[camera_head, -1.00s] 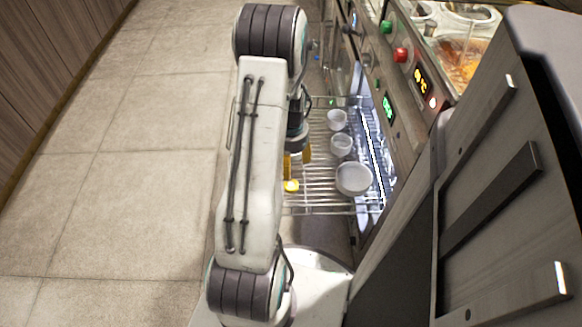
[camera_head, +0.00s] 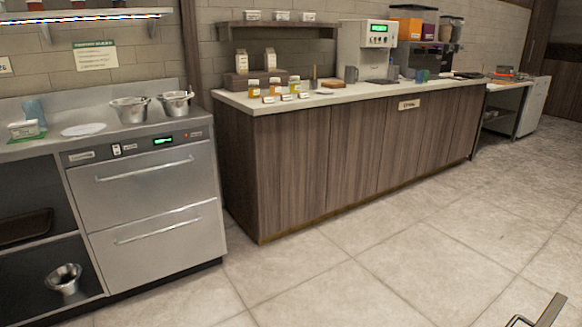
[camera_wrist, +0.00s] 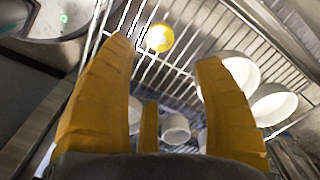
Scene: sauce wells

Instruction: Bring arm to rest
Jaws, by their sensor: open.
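My gripper (camera_wrist: 168,85) shows in the wrist view with its yellow fingers spread apart and nothing between them. It is over a wire rack (camera_wrist: 180,40) that holds white bowls. One bowl (camera_wrist: 240,72) is partly behind the right finger, another bowl (camera_wrist: 272,104) is at the right, and a small cup (camera_wrist: 175,129) shows between the fingers. A small yellow round thing (camera_wrist: 159,37) lies on the rack beyond the fingertips.
The head view shows a steel drawer unit (camera_head: 150,195) with two metal pots on top, a wooden counter (camera_head: 290,165) with small jars and a drink machine (camera_head: 367,48), and a wall shelf (camera_head: 280,27). The tiled floor (camera_head: 400,250) in front is clear.

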